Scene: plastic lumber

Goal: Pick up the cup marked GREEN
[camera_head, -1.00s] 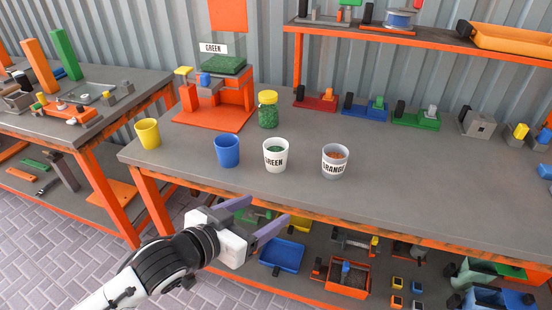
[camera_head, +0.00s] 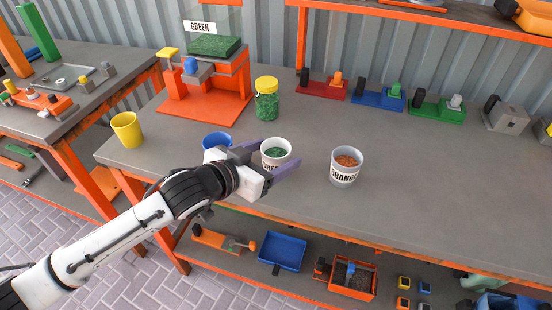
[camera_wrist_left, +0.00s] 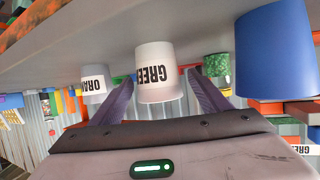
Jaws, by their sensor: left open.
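The white cup marked GREEN (camera_head: 276,148), with green bits inside, stands upright on the grey workbench, its label partly hidden by my gripper. My left gripper (camera_head: 279,153) is open at the cup, one finger on each side. In the left wrist view, which is upside down, the GREEN cup (camera_wrist_left: 158,58) sits between the fingertips (camera_wrist_left: 160,84). I cannot tell whether either finger touches it. My right gripper is not in view.
A blue cup (camera_head: 217,140) stands close left of my gripper, partly hidden. A white ORANGE cup (camera_head: 346,167) stands to the right. A yellow cup (camera_head: 127,130) is farther left. A green jar with yellow lid (camera_head: 266,100) stands behind. The bench (camera_head: 430,190) is clear at right.

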